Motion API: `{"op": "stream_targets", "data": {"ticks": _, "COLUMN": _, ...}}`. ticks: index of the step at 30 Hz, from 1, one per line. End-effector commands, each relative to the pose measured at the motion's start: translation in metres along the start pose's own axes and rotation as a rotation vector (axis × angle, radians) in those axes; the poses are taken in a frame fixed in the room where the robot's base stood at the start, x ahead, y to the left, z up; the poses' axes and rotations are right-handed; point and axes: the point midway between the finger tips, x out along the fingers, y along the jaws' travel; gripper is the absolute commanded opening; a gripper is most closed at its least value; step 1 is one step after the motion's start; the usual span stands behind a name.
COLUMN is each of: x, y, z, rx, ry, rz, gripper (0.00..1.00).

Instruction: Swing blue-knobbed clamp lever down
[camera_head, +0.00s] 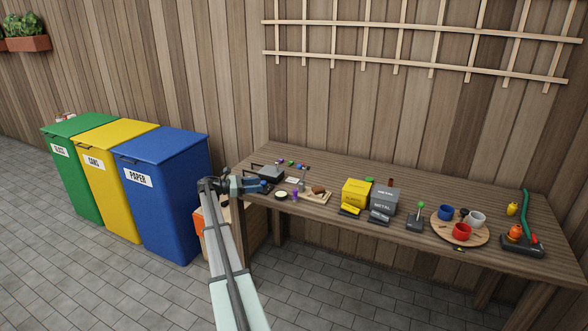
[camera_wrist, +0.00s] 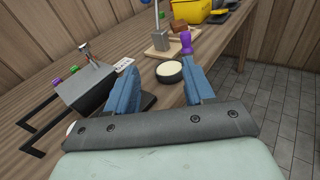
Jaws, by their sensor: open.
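My gripper (camera_head: 268,186) is at the left end of the workbench, its blue fingers low beside the dark grey box. In the wrist view my gripper (camera_wrist: 159,66) has its two blue fingers spread, with nothing held between them. I cannot make out a blue-knobbed clamp lever for certain in either view. A dark flat part (camera_wrist: 148,102) shows partly behind the left finger; the finger hides the rest.
A grey box with black handles (camera_wrist: 86,90) stands left of the fingers. A round cream-topped dish (camera_wrist: 169,71) and purple piece (camera_wrist: 186,43) lie beyond. A green-knobbed lever (camera_head: 420,206), yellow box (camera_head: 355,192) and round tray (camera_head: 440,231) stand farther right.

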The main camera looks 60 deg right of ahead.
Motion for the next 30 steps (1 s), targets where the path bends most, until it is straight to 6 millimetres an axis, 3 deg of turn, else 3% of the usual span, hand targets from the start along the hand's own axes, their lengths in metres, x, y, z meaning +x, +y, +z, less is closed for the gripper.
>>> {"op": "stream_targets", "data": {"ticks": 1, "x": 0.011, "y": 0.013, "z": 0.018, "rx": -0.004, "ry": -0.024, "rz": -0.016, "gripper": 0.53}}
{"op": "stream_targets", "data": {"ticks": 3, "x": 0.022, "y": 0.019, "z": 0.036, "rx": -0.013, "ry": -0.051, "rz": -0.033, "gripper": 0.53}}
{"op": "stream_targets", "data": {"ticks": 7, "x": 0.033, "y": 0.024, "z": 0.054, "rx": -0.021, "ry": -0.076, "rz": -0.049, "gripper": 0.53}}
{"op": "stream_targets", "data": {"ticks": 14, "x": 0.054, "y": 0.023, "z": 0.057, "rx": -0.023, "ry": -0.081, "rz": -0.052, "gripper": 0.53}}
{"op": "stream_targets", "data": {"ticks": 30, "x": 0.143, "y": 0.018, "z": 0.064, "rx": -0.022, "ry": -0.079, "rz": -0.051, "gripper": 0.53}}
